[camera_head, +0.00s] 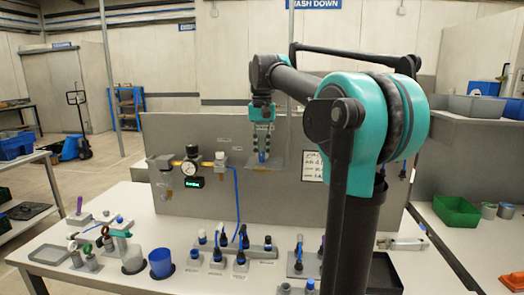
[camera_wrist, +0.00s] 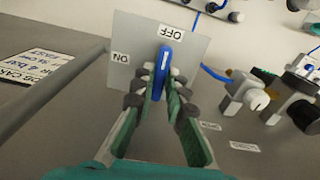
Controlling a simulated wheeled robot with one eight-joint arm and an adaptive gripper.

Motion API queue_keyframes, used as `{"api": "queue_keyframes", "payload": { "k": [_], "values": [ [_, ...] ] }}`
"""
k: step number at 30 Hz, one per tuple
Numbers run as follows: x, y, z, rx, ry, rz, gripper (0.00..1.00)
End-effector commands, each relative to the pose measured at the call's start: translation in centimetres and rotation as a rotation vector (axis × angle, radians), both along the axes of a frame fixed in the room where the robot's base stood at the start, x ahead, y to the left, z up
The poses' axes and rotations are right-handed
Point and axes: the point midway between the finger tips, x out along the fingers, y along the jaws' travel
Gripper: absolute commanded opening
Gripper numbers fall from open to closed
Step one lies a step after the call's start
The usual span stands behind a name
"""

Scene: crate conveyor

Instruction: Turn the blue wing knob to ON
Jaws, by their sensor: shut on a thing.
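The blue wing knob (camera_wrist: 163,70) stands out from a grey plate (camera_wrist: 195,48) on the upright panel. In the wrist view its long side, with a white line, points toward the OFF label (camera_wrist: 172,32). The ON label (camera_wrist: 121,58) is to its left; both labels appear upside down there. My gripper (camera_wrist: 160,92) is shut on the knob, with one green-padded finger on each side. In the head view my gripper (camera_head: 262,148) points down the panel at the plate, and only a little of the blue knob (camera_head: 262,157) shows between the fingers.
A pressure gauge (camera_head: 189,168) with fittings and a blue hose (camera_head: 238,195) are left of the plate on the panel. A printed notice (camera_head: 313,166) is to its right. Several valves (camera_head: 240,255), a blue cup (camera_head: 161,262) and other parts stand on the bench below.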

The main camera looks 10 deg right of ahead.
Motion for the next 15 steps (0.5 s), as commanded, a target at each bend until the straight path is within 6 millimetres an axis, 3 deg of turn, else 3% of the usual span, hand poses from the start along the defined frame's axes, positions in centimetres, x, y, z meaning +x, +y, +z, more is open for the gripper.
{"api": "queue_keyframes", "payload": {
  "k": [15],
  "values": [
    [0.02, 0.00, 0.04, 0.000, -0.001, 0.419, 0.00]
  ]
}}
